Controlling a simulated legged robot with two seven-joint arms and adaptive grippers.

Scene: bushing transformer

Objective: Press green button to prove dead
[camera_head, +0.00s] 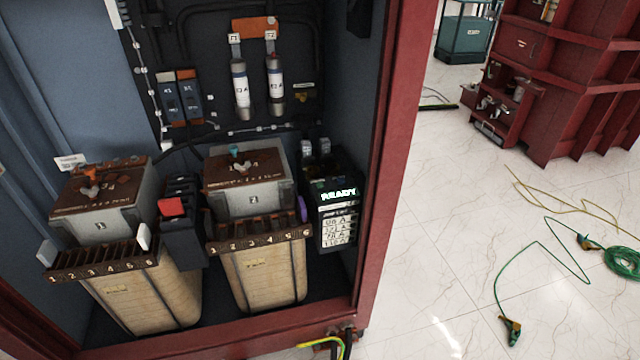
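A dark device with a lit green-white "READY" display (338,195) stands at the right inside the open cabinet. Below the display it has a panel of small pale labelled fields (336,230), too small to read well. I cannot make out a distinct green button on it. A black unit (182,235) between the two transformers carries a red square part (171,207). Neither of my grippers is in view.
Two transformers, one left (120,212) and one right (245,190), fill the cabinet's lower part. Two fuses (240,90) hang above. The red cabinet frame (385,190) borders the right side. Green cable (622,262) with clamps lies on the white tiled floor.

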